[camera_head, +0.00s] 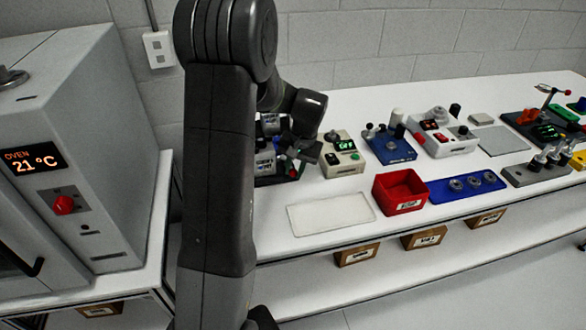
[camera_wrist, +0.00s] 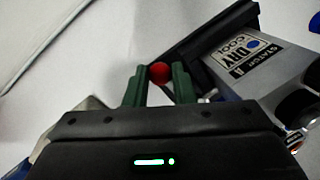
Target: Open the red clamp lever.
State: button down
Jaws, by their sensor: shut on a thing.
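In the wrist view, the red ball knob (camera_wrist: 159,73) of the clamp lever sits between the two green fingers of my gripper (camera_wrist: 157,82). The fingers are closed on it near their tips. Most of the lever behind the knob is hidden by the gripper. A black bar stands just right of the knob, next to a grey unit (camera_wrist: 235,65) labelled "STATOR DRY COOL". In the head view, my arm covers much of this station at the left end of the bench, and the lever cannot be made out clearly.
The white bench (camera_head: 270,222) holds a beige box with a green display (camera_head: 342,160), a blue fixture (camera_head: 388,145), a red bin (camera_head: 400,192) and a blue tray (camera_head: 467,187). A blank pale mat (camera_head: 330,213) lies at the front. An oven (camera_head: 75,150) stands at left.

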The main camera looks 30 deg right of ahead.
jog(key=d+n, duration=0.1)
jog(key=n, duration=0.1)
jog(key=d+n, duration=0.2)
jog(key=n, duration=0.1)
jog(key=shift+d+g, duration=0.15)
jog(key=shift+g, duration=0.25)
jog(key=d+n, duration=0.1)
jog(key=w+n, duration=0.1)
jog(key=n, duration=0.1)
jog(key=shift+d+g+y, duration=0.3)
jog(key=shift+d, duration=0.1)
jog(key=shift+w+d+n, duration=0.3)
jog(key=shift+d+n, duration=0.25)
jog(key=shift+n, duration=0.55)
jog(key=c, duration=1.2)
grip_release()
jog(key=shift+c, duration=0.2)
